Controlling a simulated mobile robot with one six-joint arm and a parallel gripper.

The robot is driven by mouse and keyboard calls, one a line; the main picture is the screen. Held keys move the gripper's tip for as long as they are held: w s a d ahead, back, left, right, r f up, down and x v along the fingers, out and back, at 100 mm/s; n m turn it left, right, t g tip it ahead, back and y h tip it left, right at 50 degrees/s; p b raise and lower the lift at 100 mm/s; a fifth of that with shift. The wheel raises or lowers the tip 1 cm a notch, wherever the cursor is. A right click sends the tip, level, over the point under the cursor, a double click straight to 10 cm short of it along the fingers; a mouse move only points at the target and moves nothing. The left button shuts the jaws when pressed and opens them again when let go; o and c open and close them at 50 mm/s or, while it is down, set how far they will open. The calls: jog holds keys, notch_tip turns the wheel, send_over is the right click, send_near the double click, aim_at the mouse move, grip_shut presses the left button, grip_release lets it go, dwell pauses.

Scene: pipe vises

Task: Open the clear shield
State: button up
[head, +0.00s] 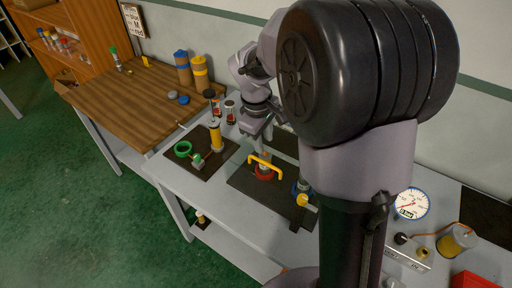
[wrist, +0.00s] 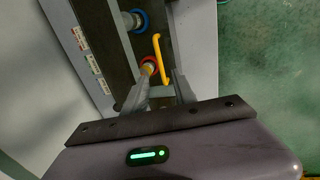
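The clear shield itself is hard to make out. A yellow bar handle (head: 264,163), apparently the shield's, stands above a red-ringed vise (head: 263,174) on a dark mat at the middle of the table. My gripper (head: 262,135) hangs above and behind the handle. In the wrist view, the yellow handle (wrist: 161,58) lies just beyond my two fingertips (wrist: 164,80), which are spread apart with nothing between them. The red ring (wrist: 149,65) also shows near the left fingertip. I cannot tell whether a finger touches the handle; they look apart.
A blue-ringed vise (head: 301,187) with a yellow knob stands right of the handle. A yellow cylinder post (head: 215,135) and a green ring (head: 183,149) stand on another mat to the left. A gauge (head: 412,204) is at the right. The grey table front (head: 215,205) is clear.

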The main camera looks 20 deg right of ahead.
aim_at(266, 163)
jog(key=f, duration=0.3)
jog(key=w+d+f+b, duration=0.1)
jog(key=f, duration=0.3)
jog(key=f+b, duration=0.1)
jog(key=f, duration=0.3)
jog(key=shift+w+d, duration=0.3)
jog(key=shift+d, duration=0.1)
grip_shut()
dwell(0.5)
